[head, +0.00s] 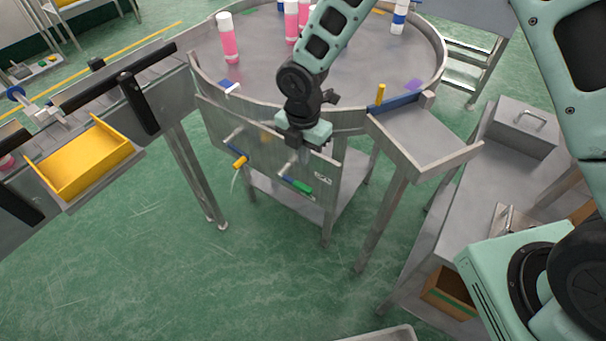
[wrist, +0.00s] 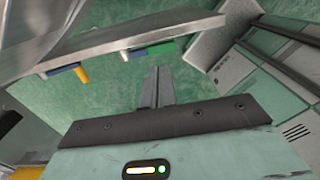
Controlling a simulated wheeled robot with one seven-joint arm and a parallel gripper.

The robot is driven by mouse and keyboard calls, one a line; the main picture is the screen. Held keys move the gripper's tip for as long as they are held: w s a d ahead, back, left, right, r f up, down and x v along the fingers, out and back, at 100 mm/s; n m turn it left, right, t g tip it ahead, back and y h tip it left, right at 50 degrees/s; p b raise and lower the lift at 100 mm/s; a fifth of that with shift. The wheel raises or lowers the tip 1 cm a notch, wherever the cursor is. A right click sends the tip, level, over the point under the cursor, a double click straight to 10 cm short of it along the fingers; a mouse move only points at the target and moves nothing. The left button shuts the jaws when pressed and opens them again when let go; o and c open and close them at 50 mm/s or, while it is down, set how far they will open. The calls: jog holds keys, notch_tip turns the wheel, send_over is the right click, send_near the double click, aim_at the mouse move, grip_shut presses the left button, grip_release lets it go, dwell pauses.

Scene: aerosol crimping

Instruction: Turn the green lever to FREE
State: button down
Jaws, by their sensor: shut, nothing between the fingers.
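The green lever (head: 300,186) is on the front steel panel (head: 262,160) below the round table. Its handle lies nearly level, tilted slightly down to the right, with a small label plate beside it, too small to read. The green lever also shows in the wrist view (wrist: 158,45), beyond my fingertips. My gripper (wrist: 160,72) is shut and empty, its fingers together, apart from the lever. In the head view my gripper (head: 307,137) is above the lever, in front of the panel's upper edge; its fingers are not clearly visible there.
A yellow-handled lever (head: 240,162) is left of the green one; it also shows in the wrist view (wrist: 82,75). Pink and white cans stand on the round table (head: 265,60). A steel chute (head: 425,135) juts out right of the panel. Green floor is clear in front.

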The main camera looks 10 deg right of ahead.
aim_at(303, 184)
notch_tip(303, 184, down, 9)
jog(key=shift+r+p, duration=0.15)
jog(key=shift+p, duration=0.9)
